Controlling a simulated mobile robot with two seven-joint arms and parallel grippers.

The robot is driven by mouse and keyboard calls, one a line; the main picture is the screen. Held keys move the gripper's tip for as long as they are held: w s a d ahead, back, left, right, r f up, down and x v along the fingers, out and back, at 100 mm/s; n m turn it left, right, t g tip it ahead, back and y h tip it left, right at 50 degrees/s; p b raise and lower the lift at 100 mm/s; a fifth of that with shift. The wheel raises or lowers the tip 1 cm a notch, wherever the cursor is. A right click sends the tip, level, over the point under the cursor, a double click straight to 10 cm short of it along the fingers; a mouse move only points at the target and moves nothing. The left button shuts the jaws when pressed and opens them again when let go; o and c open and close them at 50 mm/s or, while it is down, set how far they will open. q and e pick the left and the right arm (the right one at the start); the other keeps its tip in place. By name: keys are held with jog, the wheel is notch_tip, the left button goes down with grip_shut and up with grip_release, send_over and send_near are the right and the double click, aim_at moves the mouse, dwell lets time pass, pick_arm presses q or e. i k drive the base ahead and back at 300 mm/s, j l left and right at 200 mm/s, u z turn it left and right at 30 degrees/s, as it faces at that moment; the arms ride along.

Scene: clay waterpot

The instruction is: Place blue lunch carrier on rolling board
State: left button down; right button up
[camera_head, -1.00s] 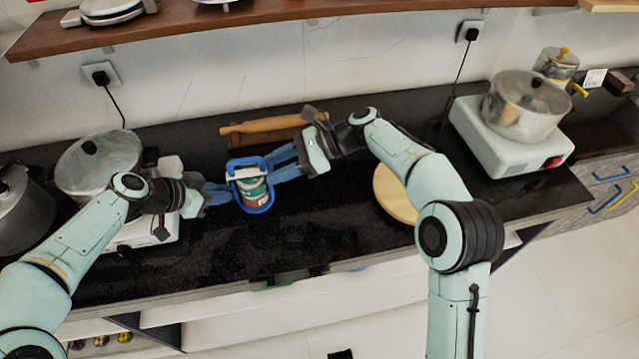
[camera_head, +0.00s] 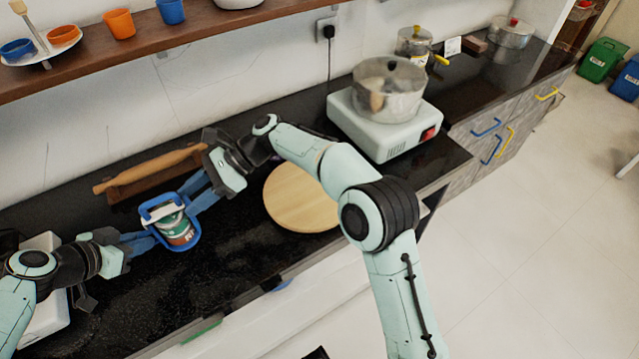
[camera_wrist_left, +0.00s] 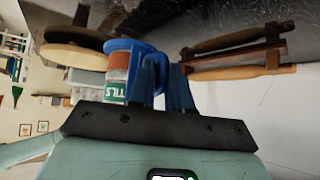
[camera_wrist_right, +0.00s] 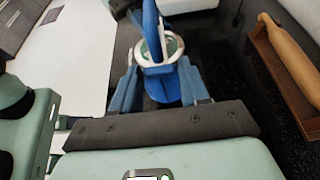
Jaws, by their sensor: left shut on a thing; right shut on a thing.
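The blue lunch carrier (camera_head: 177,228), with a blue frame and handle and a labelled green and red-brown body, is upright above the black counter, left of the round wooden rolling board (camera_head: 303,198). My left gripper (camera_head: 147,242) is shut on the carrier's left side. My right gripper (camera_head: 192,197) is shut on its upper right side. The carrier also shows in the left wrist view (camera_wrist_left: 117,70), by the blue fingers, and from above in the right wrist view (camera_wrist_right: 160,85). The board lies flat and bare. I cannot tell whether the carrier's base touches the counter.
A rolling pin (camera_head: 150,168) rests on a wooden stand behind the carrier. A pot (camera_head: 388,90) sits on a white stove (camera_head: 385,128) right of the board. A wooden shelf (camera_head: 150,45) with cups runs above. The counter's front edge is close to the board.

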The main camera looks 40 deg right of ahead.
aim_at(309, 190)
jog(key=l, duration=0.85)
jog(key=k+l, duration=0.1)
jog(key=l, duration=0.75)
